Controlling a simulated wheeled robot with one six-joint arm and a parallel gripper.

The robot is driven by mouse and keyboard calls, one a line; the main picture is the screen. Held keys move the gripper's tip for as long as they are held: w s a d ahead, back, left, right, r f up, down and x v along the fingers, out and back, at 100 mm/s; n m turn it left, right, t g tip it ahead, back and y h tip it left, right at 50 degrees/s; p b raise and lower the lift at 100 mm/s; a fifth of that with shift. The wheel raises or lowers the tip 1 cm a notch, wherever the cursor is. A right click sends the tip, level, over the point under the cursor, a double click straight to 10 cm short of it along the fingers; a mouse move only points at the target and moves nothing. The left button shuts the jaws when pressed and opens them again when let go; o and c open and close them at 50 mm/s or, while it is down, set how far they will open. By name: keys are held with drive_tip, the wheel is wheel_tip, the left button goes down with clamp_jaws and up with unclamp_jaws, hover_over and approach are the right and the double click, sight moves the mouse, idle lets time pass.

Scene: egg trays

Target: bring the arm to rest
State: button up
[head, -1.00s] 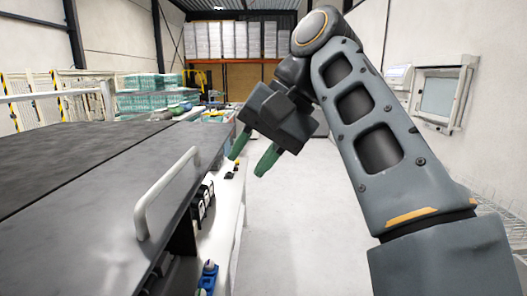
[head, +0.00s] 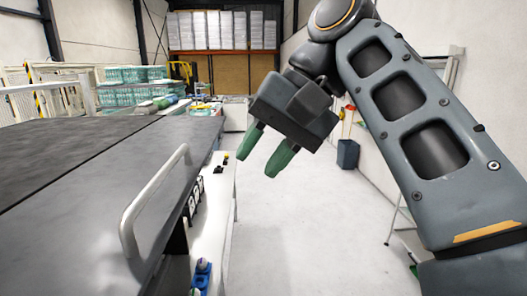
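My gripper (head: 266,157) hangs in the upper middle of the head view, at the end of my grey arm. Its two green fingers point down and to the left. They stand apart with nothing visible between them, so it is open and empty. It appears in front of the pale floor, to the right of the dark conveyor (head: 100,160), with no visible contact.
A metal handle (head: 150,205) stands on the conveyor's near edge. Stacked green egg trays (head: 138,90) are at the back left. White stacks (head: 222,30) fill a rear shelf. A dark bin (head: 347,154) stands by the right wall. The floor (head: 300,230) is clear.

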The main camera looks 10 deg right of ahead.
drive_tip(key=w+d+f+t+h+b, duration=0.1)
drive_tip(key=w+d+f+t, duration=0.1)
drive_tip(key=w+f, duration=0.4)
drive_tip(key=w+d+f+t+h, duration=0.1)
drive_tip(key=w+d+f+t, duration=0.15)
drive_tip(key=f, duration=0.65)
drive_tip(key=s+d+f+h+b, duration=0.1)
drive_tip(key=s+d+f, duration=0.1)
drive_tip(key=f, duration=0.5)
drive_tip(key=s+d+f+h+b, duration=0.1)
drive_tip(key=s+d+f+h, duration=0.1)
drive_tip(key=f, duration=0.6)
drive_tip(key=s+d+f+h+b, duration=0.1)
drive_tip(key=s+d+f, duration=0.2)
drive_tip(key=f, duration=0.5)
drive_tip(key=shift+s+d+f+n+h, duration=0.15)
drive_tip(key=shift+s+f+n+h, duration=0.15)
drive_tip(key=shift+s+n, duration=0.15)
